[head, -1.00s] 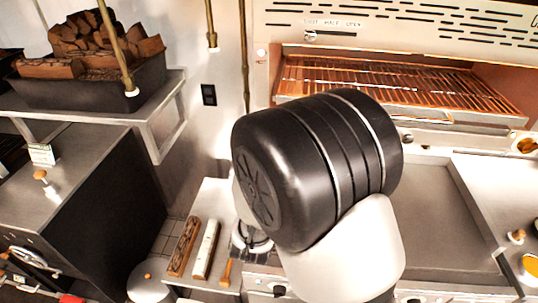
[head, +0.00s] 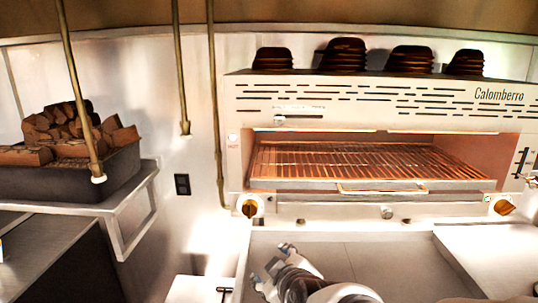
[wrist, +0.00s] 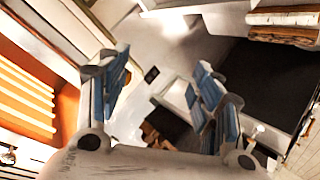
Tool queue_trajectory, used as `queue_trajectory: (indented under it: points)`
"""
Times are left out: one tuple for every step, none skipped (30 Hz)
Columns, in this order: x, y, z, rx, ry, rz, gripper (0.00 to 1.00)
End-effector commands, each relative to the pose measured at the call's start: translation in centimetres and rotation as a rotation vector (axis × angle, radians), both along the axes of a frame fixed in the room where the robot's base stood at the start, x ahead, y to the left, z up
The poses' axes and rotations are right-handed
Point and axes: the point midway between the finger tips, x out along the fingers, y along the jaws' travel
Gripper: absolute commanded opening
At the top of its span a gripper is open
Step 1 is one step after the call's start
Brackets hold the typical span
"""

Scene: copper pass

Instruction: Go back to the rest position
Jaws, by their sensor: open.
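My gripper (head: 272,269) shows at the bottom middle of the head view, in front of the flat steel cooktop. Its two fingers with blue pads are apart, and nothing shows between them. In the wrist view my gripper (wrist: 160,95) is also open and empty, with a finger at each side. Most of my arm lies below the edge of the head view.
A grill oven (head: 370,110) with an orange glowing rack stands behind my gripper, with several stacks of dark bowls (head: 345,54) on top. A black bin of firewood (head: 75,172) sits on a shelf at left. Brass pipes (head: 217,110) hang between them.

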Motion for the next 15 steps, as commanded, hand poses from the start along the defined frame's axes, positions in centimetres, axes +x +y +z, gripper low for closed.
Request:
queue_trajectory:
  points:
    - [-2.0,-1.5,-0.4,0.06,0.06,-0.045,0.6]
    - [-3.3,-2.3,-0.8,0.094,0.107,-0.074,0.6]
    - [-5.2,-3.3,-1.2,0.136,0.168,-0.119,0.6]
    - [-6.7,-4.2,-1.7,0.164,0.217,-0.158,0.6]
    - [-8.3,-5.0,-2.1,0.191,0.262,-0.198,0.6]
    - [-10.3,-6.2,-2.6,0.22,0.319,-0.257,0.6]
    - [-11.9,-7.0,-3.1,0.239,0.36,-0.303,0.6]
    - [-13.4,-7.8,-3.6,0.258,0.398,-0.353,0.6]
    - [-15.4,-8.8,-4.1,0.278,0.442,-0.416,0.6]
    - [-16.7,-9.5,-4.5,0.291,0.471,-0.463,0.6]
    - [-18.0,-10.2,-4.9,0.303,0.498,-0.507,0.6]
    - [-19.5,-10.9,-5.3,0.315,0.529,-0.561,0.6]
    - [-20.5,-11.3,-5.6,0.323,0.549,-0.598,0.6]
    - [-21.4,-11.8,-5.8,0.329,0.565,-0.631,0.6]
    - [-22.3,-12.1,-6.0,0.336,0.582,-0.667,0.6]
